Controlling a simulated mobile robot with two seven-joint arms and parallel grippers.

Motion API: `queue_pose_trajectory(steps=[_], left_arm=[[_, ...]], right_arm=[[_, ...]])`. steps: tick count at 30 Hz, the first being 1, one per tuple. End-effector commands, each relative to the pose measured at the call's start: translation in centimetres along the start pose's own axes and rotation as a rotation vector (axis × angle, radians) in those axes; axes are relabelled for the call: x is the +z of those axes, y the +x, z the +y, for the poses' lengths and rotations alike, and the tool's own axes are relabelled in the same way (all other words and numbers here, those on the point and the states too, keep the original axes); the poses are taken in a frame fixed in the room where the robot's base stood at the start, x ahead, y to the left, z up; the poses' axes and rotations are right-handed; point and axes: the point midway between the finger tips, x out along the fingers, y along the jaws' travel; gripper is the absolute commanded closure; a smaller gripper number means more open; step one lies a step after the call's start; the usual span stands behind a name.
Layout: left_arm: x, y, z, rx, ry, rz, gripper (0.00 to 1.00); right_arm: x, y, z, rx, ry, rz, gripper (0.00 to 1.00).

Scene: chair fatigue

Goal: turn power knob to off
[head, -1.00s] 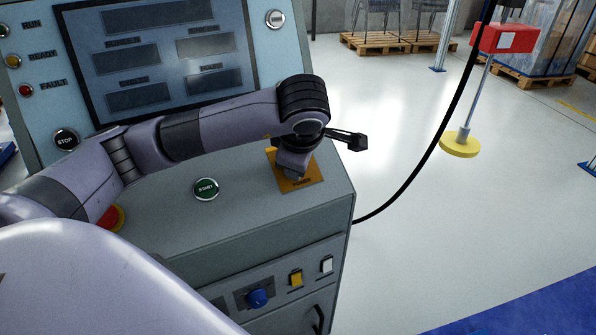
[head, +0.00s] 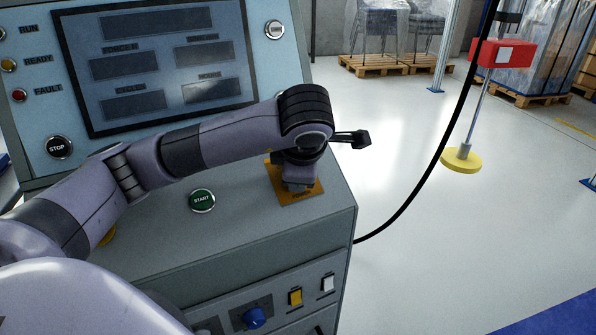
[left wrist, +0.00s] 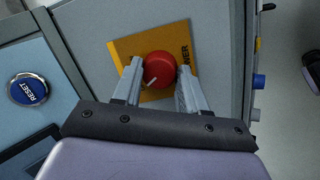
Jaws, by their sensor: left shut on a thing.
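The power knob (left wrist: 159,69) is red and round with a white pointer line, on a yellow plate (left wrist: 124,48) lettered "POWER" in the left wrist view. My left gripper (left wrist: 160,75) has its two fingers on either side of the knob, shut on it. The white line points toward the lower left in that view. In the head view my left gripper (head: 298,182) is over the yellow plate (head: 283,195) at the console's right end, and the knob is hidden behind it. My right gripper is not in view.
A blue RESET button (left wrist: 29,90) shows in the left wrist view. A black cable (head: 425,185) hangs right of the console over open floor.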

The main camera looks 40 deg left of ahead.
Motion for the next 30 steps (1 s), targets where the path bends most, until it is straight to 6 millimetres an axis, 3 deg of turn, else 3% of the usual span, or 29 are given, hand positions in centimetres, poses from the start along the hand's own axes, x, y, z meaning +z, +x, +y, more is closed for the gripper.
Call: queue_pose_trajectory(steps=[2,3,4,5,14,24,30], left_arm=[[0.0,-0.1,0.1,0.003,-0.003,-0.002,0.88],[0.0,-0.1,0.1,0.003,-0.003,-0.002,0.45],[0.0,-0.1,0.1,0.003,-0.003,-0.002,0.35],[0.0,-0.1,0.1,0.002,-0.003,-0.002,0.33],[0.0,-0.2,0.1,0.001,-0.001,-0.002,0.33],[0.0,-4.8,0.4,0.006,0.000,-0.004,0.33],[0.0,-6.6,0.2,0.004,-0.001,-0.003,0.33]], right_arm=[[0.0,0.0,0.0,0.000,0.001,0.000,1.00],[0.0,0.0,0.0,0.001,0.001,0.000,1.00],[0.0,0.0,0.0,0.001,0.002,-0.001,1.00],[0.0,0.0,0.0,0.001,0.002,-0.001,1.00],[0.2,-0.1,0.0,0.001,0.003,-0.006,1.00],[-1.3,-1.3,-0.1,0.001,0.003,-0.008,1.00],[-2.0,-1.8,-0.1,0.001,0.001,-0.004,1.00]])
